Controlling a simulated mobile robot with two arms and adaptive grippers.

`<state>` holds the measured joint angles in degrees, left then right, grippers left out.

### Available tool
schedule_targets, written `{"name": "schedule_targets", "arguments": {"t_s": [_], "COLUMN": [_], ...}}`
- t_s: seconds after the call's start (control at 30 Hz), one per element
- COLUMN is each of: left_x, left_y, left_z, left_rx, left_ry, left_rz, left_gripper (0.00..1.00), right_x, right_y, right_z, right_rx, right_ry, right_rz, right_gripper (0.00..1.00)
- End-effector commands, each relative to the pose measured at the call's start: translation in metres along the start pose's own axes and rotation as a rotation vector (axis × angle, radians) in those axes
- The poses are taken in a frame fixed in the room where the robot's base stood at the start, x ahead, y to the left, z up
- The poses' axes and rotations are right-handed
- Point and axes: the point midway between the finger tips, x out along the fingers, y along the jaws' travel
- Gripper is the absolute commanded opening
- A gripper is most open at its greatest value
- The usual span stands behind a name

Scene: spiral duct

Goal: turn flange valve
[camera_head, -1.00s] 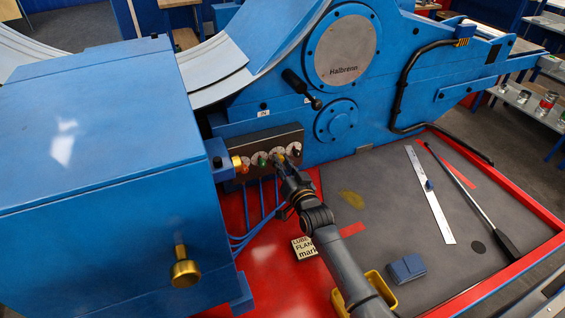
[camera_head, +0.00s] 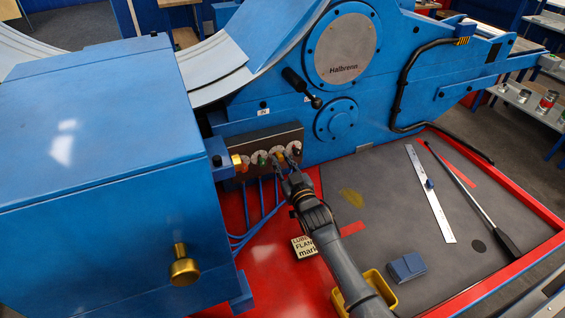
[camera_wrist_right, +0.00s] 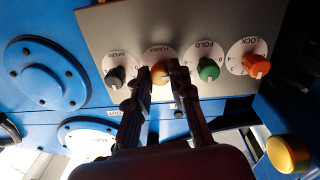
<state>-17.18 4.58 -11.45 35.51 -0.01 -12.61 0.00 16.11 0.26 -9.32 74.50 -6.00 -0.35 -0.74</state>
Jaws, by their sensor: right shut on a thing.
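The flange valve is a yellow-orange knob (camera_wrist_right: 160,74) on a white dial in a row on the control panel. It also shows in the head view (camera_head: 279,155), partly behind my fingers. My right gripper (camera_wrist_right: 162,80) has its two fingers on either side of this knob, shut on it. In the head view my right gripper (camera_head: 287,163) reaches up to the panel from below. The knob's pointer mark is hidden. My left gripper is in neither view.
The panel (camera_head: 285,133) also holds a black speed knob (camera_wrist_right: 115,77), a green fold knob (camera_wrist_right: 208,69) and an orange lock knob (camera_wrist_right: 256,65), close beside my fingers. A blue housing (camera_head: 100,150) stands left. A ruler (camera_head: 430,195) and a black-handled bar (camera_head: 485,215) lie right.

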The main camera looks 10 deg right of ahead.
Motion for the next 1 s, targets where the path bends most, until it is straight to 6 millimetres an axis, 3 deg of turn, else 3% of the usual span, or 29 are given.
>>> {"name": "schedule_targets", "arguments": {"t_s": [0.37,0.4,0.5,0.83,1.0], "left_x": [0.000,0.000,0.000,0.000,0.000], "left_y": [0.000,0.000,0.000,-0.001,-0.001], "left_z": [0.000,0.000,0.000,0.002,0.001], "left_rx": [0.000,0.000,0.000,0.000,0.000], "left_ry": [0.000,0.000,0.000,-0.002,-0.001], "left_rz": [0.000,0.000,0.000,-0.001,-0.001], "left_gripper": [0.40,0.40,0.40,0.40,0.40], "right_x": [0.000,0.000,0.000,-0.002,-0.021], "right_y": [0.000,0.000,0.000,0.000,0.000], "right_z": [0.001,0.001,0.001,0.001,0.001], "right_rx": [-0.005,-0.005,-0.005,-0.004,-0.004], "right_ry": [-0.002,-0.002,-0.002,0.000,0.000], "right_rz": [0.000,0.000,0.000,0.000,0.000], "right_gripper": [0.00,0.27,0.44,0.44,0.44]}}
